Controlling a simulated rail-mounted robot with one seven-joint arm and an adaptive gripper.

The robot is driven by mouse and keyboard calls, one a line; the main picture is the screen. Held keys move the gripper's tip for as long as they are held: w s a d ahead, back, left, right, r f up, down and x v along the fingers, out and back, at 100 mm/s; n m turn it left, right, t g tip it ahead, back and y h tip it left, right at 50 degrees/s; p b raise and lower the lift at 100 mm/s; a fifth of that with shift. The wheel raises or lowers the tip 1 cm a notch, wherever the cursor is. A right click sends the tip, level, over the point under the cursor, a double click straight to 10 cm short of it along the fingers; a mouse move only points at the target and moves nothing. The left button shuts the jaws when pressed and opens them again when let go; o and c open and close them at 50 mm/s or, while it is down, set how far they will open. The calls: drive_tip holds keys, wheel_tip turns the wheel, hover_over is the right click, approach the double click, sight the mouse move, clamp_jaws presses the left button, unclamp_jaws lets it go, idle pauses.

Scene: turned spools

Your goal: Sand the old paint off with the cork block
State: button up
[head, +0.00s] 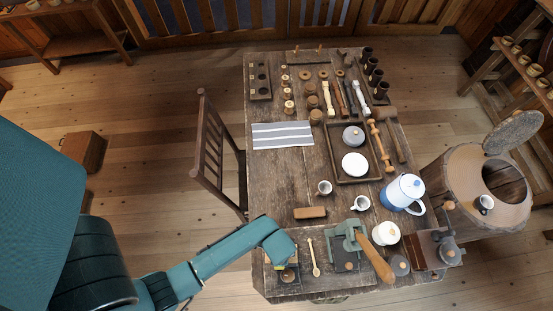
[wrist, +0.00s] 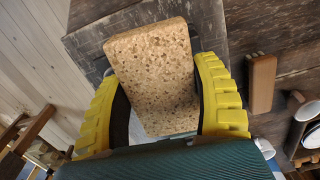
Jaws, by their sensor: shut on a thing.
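The cork block (wrist: 152,60), tan and speckled, is held between the two yellow fingers of my gripper (wrist: 155,90) in the wrist view. It sits over the dark wooden table top, and a pale patch shows just below its lower edge. In the head view my gripper (head: 283,262) is at the near left corner of the table, over a small dark stand (head: 289,276). The fingers and block are mostly hidden there by my arm. I cannot make out a painted surface under the block or whether the block touches anything.
A brown block (head: 310,213) lies behind my gripper and also shows in the wrist view (wrist: 262,83). A chair (head: 211,155) is at the table's left.

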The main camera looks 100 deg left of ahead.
drive_tip(key=shift+r+p, duration=2.95)
drive_tip(key=shift+p, duration=0.05)
